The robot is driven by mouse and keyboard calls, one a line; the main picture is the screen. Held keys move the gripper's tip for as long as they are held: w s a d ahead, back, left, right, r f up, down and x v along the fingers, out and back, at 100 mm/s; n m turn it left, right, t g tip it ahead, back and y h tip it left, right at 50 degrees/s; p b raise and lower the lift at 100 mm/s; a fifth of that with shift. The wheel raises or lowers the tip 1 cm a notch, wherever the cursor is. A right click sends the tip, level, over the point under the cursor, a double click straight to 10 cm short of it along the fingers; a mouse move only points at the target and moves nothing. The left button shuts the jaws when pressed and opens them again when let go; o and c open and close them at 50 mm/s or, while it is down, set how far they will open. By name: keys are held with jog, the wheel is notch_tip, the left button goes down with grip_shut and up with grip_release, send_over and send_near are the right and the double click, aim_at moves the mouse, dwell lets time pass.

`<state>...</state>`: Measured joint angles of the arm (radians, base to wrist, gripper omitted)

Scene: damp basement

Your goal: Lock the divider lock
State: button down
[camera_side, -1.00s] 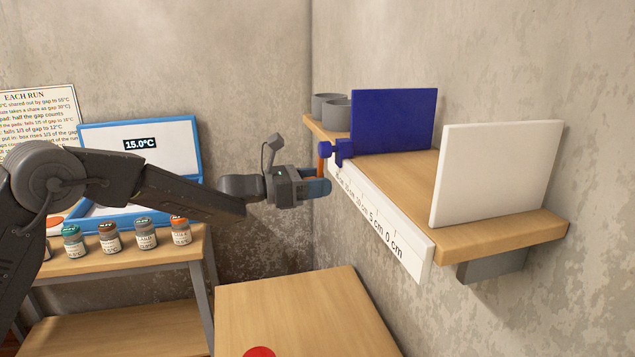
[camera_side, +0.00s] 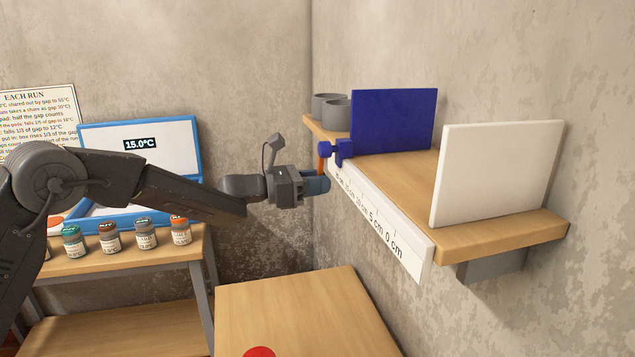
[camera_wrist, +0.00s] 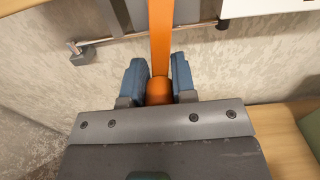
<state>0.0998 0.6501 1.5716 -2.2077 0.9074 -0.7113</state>
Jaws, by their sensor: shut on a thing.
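The divider (camera_side: 395,120) is an upright blue panel on the wall shelf, with a blue lock block (camera_side: 343,150) at the shelf's front edge. An orange lock lever (camera_side: 321,164) hangs down from the block. In the wrist view the lever (camera_wrist: 160,40) runs down to a rounded orange end between my blue fingers. My gripper (camera_side: 319,182) is at the lever's lower end, below the shelf edge; it also shows in the wrist view (camera_wrist: 159,80). It is shut on the lever, with a finger on each side. The lock's inside is hidden.
A ruler strip (camera_side: 385,222) runs along the front of the shelf (camera_side: 510,238). A white panel (camera_side: 495,175) stands at its near end, and grey cups (camera_side: 337,115) at its far end. A table (camera_side: 300,310) is below; several jars (camera_side: 110,237) stand on the left bench.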

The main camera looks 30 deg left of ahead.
jog(key=shift+s+d+n, duration=0.4)
jog(key=shift+n, duration=0.7)
jog(key=c, duration=0.9)
grip_release()
jog(key=v, duration=1.3)
jog(key=shift+s+a, duration=0.25)
jog(key=shift+s, duration=0.05)
